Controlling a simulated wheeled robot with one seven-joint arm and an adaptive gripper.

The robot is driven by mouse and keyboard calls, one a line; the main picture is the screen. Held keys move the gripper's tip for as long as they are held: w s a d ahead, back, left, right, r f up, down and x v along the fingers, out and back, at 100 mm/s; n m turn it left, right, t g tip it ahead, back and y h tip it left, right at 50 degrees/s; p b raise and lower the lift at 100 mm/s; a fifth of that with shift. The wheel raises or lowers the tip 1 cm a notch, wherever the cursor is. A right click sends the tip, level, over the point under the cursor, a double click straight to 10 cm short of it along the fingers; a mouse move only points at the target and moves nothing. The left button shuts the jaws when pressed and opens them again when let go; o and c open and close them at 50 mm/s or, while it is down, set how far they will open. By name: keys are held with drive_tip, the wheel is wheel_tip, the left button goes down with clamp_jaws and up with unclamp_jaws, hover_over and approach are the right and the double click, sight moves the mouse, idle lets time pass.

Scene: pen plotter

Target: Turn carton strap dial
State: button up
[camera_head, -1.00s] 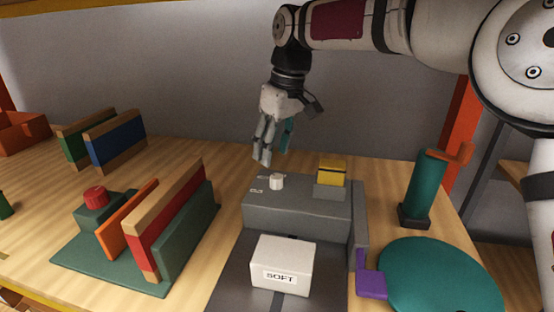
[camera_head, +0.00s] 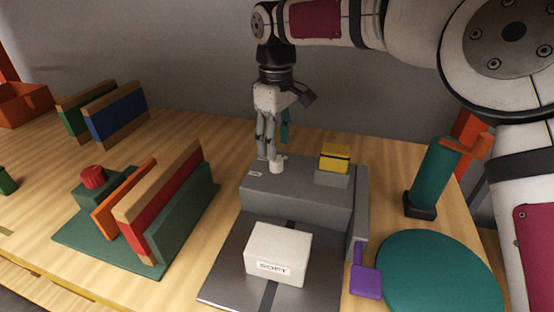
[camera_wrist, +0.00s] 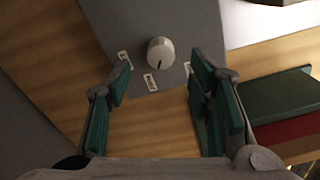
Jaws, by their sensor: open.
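The dial (camera_head: 277,165) is a small white knob on top of a grey machine block (camera_head: 300,205). In the wrist view the dial (camera_wrist: 160,52) shows a dark pointer line aimed toward a small label (camera_wrist: 151,83); other labels sit to either side. My gripper (camera_head: 268,155) points down just behind and left of the dial in the head view. In the wrist view my gripper (camera_wrist: 160,85) is open, with its teal pads spread either side of the dial's line and nothing between them. A white carton marked SOFT (camera_head: 279,253) sits on the machine's grey bed, over a dark strip.
A yellow block (camera_head: 334,158) sits on the machine right of the dial. A purple piece (camera_head: 366,283) and a teal disc (camera_head: 437,277) are at the right, with a teal cylinder (camera_head: 433,172) behind. A green stand with a red knob (camera_head: 93,177) and upright panels is left.

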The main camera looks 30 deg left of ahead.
sight(276, 164)
drive_tip(key=shift+f+b, duration=0.3)
drive_tip(key=shift+f, duration=2.2)
clamp_jaws()
drive_tip(key=shift+m+p, duration=0.3)
drive_tip(key=shift+r+m+p, duration=0.1)
drive_tip(key=shift+m+p, duration=0.6)
drive_tip(key=shift+m, duration=0.3)
drive_tip(key=m+p, duration=0.2)
drive_tip(key=m, duration=0.1)
drive_tip(key=m+p, duration=0.2)
drive_tip(key=m, duration=0.4)
drive_tip(key=shift+w, duration=0.1)
drive_tip(key=shift+m, duration=0.3)
